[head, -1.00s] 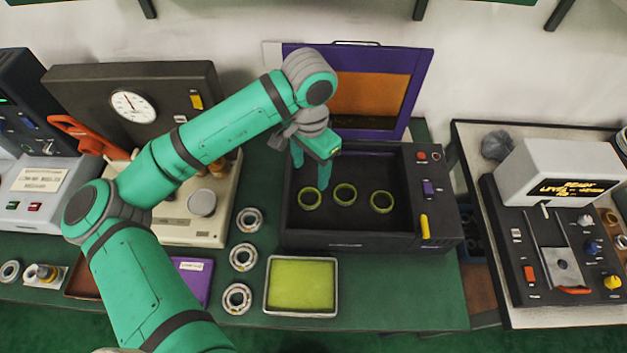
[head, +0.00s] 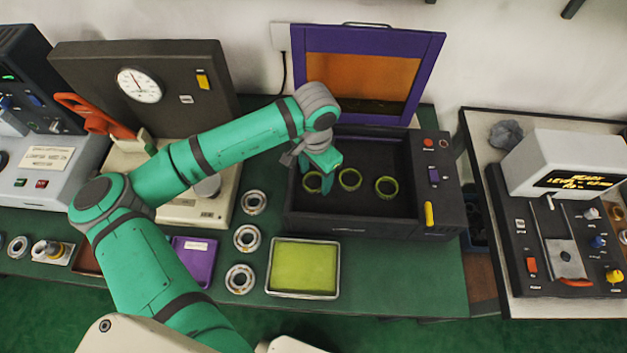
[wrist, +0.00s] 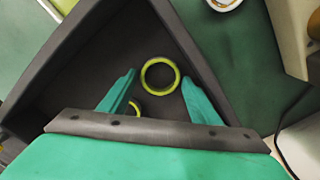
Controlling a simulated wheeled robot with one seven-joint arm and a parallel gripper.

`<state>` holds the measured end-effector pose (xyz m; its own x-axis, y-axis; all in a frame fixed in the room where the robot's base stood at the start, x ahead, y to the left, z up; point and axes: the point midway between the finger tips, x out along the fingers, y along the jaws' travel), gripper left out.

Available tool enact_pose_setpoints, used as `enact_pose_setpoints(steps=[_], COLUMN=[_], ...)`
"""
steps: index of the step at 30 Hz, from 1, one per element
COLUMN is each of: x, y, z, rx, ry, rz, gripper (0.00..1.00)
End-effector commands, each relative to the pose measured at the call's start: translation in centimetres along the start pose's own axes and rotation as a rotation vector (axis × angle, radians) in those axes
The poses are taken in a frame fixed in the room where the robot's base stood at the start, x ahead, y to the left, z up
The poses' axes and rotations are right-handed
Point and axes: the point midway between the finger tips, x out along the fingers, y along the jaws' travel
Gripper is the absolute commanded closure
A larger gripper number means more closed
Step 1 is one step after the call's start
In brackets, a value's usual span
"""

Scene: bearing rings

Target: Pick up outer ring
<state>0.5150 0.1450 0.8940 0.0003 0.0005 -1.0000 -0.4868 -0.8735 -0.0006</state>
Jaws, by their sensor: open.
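Three yellow-green outer rings lie in a row on the floor of a dark open box: a left ring (head: 312,183), a middle ring (head: 350,180) and a right ring (head: 386,188). My gripper (head: 322,188) is over the left part of the box, its fingers partly in front of the left ring. In the wrist view my gripper (wrist: 160,95) is open and empty, with one ring (wrist: 160,75) between and slightly beyond the fingertips. A second ring (wrist: 136,108) shows partly there, cut off by my left finger and the gripper body.
The dark box (head: 300,222) has raised walls around the rings and a raised purple lid (head: 435,60) behind. A yellow-green tray (head: 304,268) stands in front. Several metal bearings (head: 246,238) stand left of the box. Free green table lies front right.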

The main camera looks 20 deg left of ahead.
Motion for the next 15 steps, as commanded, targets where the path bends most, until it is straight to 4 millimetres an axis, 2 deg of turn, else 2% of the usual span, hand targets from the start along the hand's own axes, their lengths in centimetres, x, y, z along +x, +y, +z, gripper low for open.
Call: enact_pose_setpoints(steps=[7,11,12,15], x=[0.18,0.17,0.17,0.16], y=[0.02,-0.04,-0.04,0.12], z=[-0.01,0.05,0.05,-0.10], rx=[0.000,-0.001,-0.001,0.003], ry=[0.000,0.000,0.000,0.000], rz=[0.000,0.000,0.000,0.000], gripper=[0.43,0.74,0.77,0.77])
